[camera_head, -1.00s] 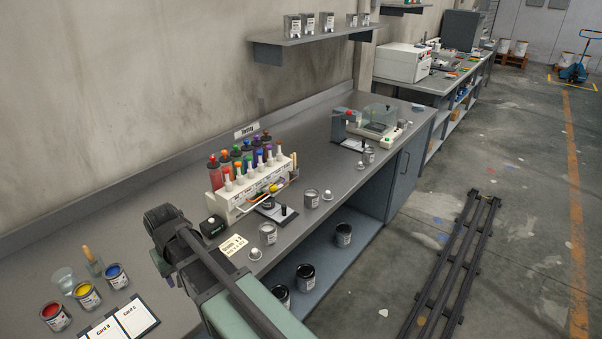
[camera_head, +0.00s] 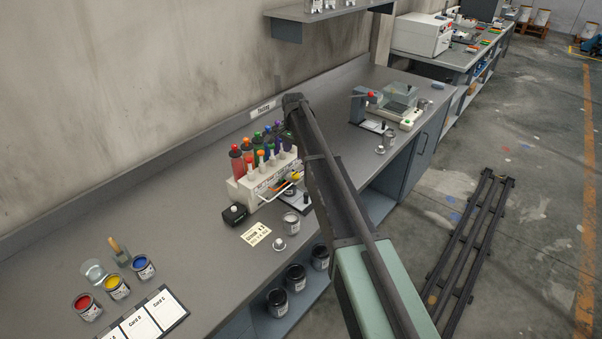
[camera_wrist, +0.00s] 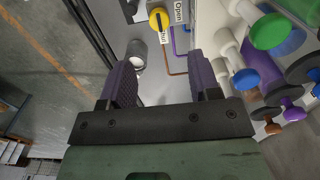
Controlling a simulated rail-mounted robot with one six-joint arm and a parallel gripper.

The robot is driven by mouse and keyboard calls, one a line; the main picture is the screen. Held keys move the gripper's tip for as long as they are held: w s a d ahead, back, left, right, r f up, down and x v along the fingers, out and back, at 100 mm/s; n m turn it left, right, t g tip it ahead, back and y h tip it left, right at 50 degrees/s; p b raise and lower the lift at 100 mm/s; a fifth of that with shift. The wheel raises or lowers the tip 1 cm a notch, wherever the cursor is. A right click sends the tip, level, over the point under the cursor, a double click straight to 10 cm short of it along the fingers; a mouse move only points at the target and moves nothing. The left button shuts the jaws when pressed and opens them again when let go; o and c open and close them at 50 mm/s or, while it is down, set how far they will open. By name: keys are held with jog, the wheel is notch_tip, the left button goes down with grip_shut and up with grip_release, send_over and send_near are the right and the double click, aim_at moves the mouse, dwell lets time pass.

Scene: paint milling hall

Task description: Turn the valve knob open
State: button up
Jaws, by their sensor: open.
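The yellow valve knob (camera_wrist: 158,20) shows at the top of the wrist view, beside a label with "Open" on the right and "Shut" just below the knob. I cannot tell surely which word it points to. My gripper (camera_wrist: 162,80) is open and empty, its two purple-grey fingers wide apart. The knob lies beyond the fingertips, roughly between their lines, and nothing touches it. In the head view the yellow knob (camera_head: 296,176) shows small at the right of the white bottle rack (camera_head: 243,192), beside my arm. My fingers cannot be made out there.
Several coloured-cap bottles (camera_wrist: 270,32) crowd the right of the wrist view, close to the right finger. A grey can (camera_wrist: 137,52) stands near the left finger. A copper pipe (camera_wrist: 175,70) runs below the knob. Paint tins (camera_head: 117,286) and cards (camera_head: 142,323) lie front left on the bench.

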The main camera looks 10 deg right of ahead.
aim_at(295, 173)
notch_tip(295, 173, down, 11)
jog(key=b, duration=0.9)
jog(key=shift+r+b, duration=0.2)
jog(key=shift+b, duration=0.2)
jog(key=shift+r, duration=0.1)
jog(key=shift+r, duration=0.1)
jog(key=shift+c, duration=0.5)
jog(key=c, duration=0.8)
jog(key=shift+c, duration=0.2)
